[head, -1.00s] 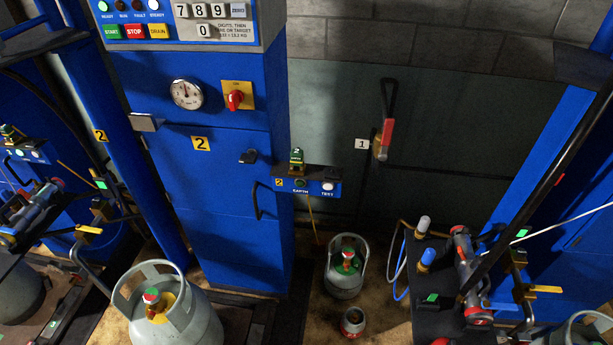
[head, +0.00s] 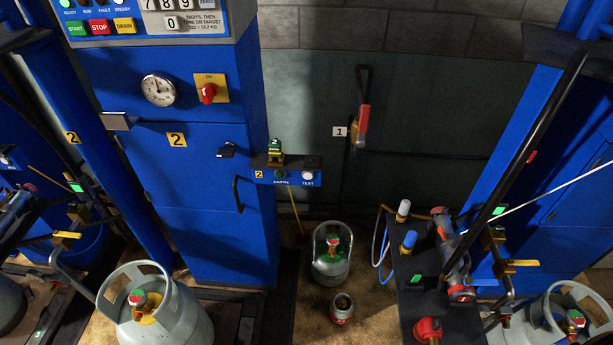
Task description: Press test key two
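The blue panel box (head: 267,176) marked 2 sticks out to the right of the blue cabinet in the head view. Its TEST key (head: 308,175) is a small pale round spot above the word TEST at the box's right end. A green spot (head: 281,174) sits above the word EARTH to its left. A brass clamp (head: 275,158) with a green tag 2 stands on top of the box. Nothing covers the TEST key. Neither of my grippers shows in this view.
The blue cabinet (head: 205,165) stands left of the box. Below are a small grey cylinder (head: 331,262), a smaller can (head: 342,306) and a large grey cylinder (head: 180,325). A black stand (head: 410,300) with hoses is at right. A red-handled lever (head: 362,125) hangs on the wall.

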